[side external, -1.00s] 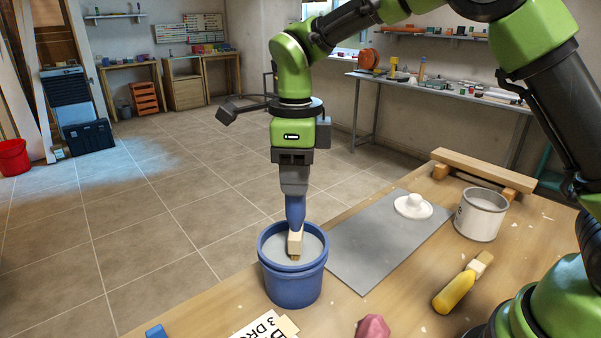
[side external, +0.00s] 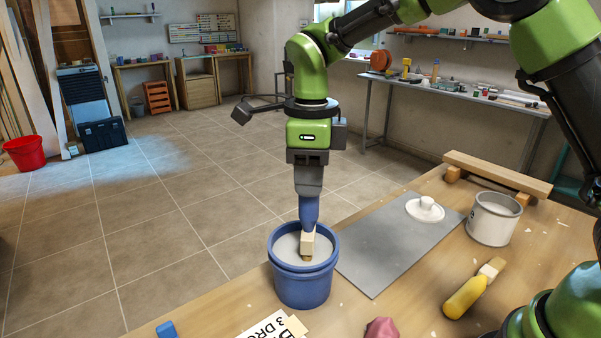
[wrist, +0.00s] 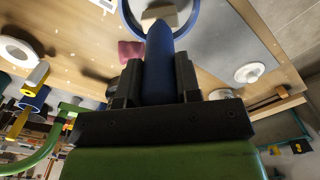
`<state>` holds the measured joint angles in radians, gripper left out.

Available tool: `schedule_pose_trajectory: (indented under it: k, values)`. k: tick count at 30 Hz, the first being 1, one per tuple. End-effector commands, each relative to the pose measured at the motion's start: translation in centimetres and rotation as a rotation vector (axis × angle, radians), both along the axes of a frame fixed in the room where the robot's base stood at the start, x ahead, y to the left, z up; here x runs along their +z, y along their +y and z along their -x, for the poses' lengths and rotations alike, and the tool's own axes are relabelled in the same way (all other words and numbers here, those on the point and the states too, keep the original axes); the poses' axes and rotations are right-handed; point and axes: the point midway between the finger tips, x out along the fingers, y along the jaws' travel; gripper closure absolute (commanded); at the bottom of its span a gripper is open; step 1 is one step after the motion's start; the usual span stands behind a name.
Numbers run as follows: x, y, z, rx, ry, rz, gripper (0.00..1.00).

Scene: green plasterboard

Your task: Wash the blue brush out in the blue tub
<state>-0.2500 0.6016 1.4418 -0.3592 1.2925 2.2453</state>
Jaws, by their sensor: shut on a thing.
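My gripper (side external: 308,188) is shut on the blue brush (side external: 308,212) and holds it upright, head down. The brush has a blue handle and a pale head. The blue tub (side external: 302,288) stands on the wooden bench with pale grey liquid inside. The brush head is inside the tub, with its brownish tip at the liquid; I cannot tell how deep it goes. In the wrist view the blue handle (wrist: 158,62) sits between the jaws, with the tub rim (wrist: 193,32) beyond it.
A grey sheet (side external: 385,255) with a white lid (side external: 425,210) lies right of the tub. Beyond are a white pot (side external: 493,220) and a wooden bar (side external: 497,173). A yellow brush (side external: 468,295), a pink lump (side external: 381,328), a printed card (side external: 272,326) and a blue block (side external: 166,330) are nearer.

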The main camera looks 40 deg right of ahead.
Motion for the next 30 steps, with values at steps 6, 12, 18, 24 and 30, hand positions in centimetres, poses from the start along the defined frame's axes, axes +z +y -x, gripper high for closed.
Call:
schedule_pose_trajectory:
  k: [6, 12, 18, 24, 30]
  values:
    - [0.0, -0.4, 0.4, 0.000, -0.001, 0.000, 0.94]
    - [0.0, -0.4, 0.4, 0.000, -0.001, 0.000, 0.94]
    - [0.0, 0.0, 0.0, 0.001, -0.001, 0.000, 0.94]
    - [0.0, 0.8, -0.8, 0.002, -0.001, 0.001, 0.94]
    - [0.0, 1.4, -1.4, 0.001, -0.001, 0.000, 0.94]
